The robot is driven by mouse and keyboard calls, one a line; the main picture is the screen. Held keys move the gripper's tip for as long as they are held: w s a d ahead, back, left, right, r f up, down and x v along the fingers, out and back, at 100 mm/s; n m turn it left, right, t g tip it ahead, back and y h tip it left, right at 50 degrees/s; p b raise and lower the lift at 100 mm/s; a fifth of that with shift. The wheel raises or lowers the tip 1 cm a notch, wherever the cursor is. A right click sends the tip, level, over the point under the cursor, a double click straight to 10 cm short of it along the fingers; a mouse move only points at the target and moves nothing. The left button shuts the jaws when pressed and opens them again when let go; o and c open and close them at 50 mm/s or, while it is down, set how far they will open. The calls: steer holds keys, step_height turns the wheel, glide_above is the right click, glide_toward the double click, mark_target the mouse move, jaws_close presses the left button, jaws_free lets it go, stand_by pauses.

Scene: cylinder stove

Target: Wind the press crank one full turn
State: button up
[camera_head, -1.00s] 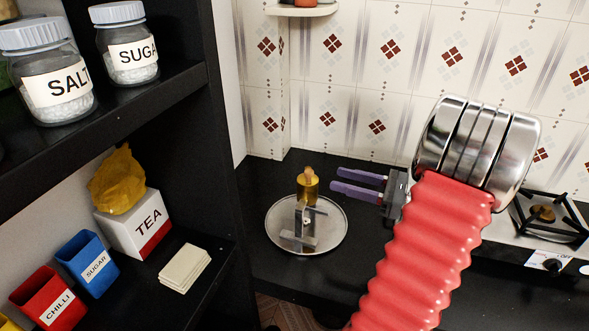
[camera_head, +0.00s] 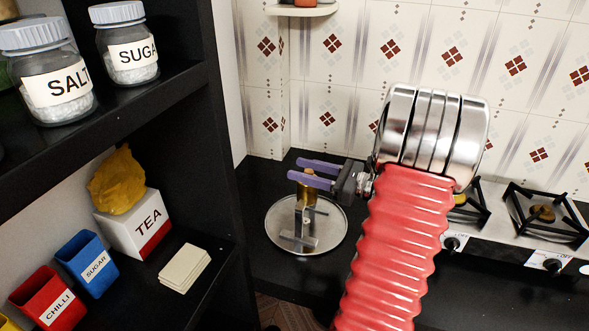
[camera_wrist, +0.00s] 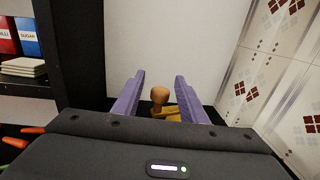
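The press stands on a round metal tray (camera_head: 334,238) on the black counter. It has a grey metal frame (camera_head: 300,222) and a brass part at its top (camera_head: 295,188). In the wrist view a wooden knob (camera_wrist: 160,95) rises above the brass part (camera_wrist: 166,112), between my two purple fingers. My gripper (camera_head: 317,166) is open, its fingers at the height of the press top. The fingers also show in the wrist view (camera_wrist: 154,94), apart, with gaps on both sides of the knob. In the head view the fingers hide most of the knob.
A black shelf on the left holds salt (camera_head: 58,85) and sugar (camera_head: 130,55) jars, a tea box (camera_head: 140,225), blue (camera_head: 88,262) and red (camera_head: 48,297) tins and pale tiles (camera_head: 184,268). A stove (camera_head: 515,225) is at right. A tiled wall (camera_head: 340,110) stands behind.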

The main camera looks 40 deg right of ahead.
steer(key=shift+x, duration=1.2)
steer(key=shift+c, duration=0.4)
steer(key=c, duration=0.9)
steer(key=shift+a, duration=0.3)
jaws_close()
steer(key=shift+d, duration=0.3)
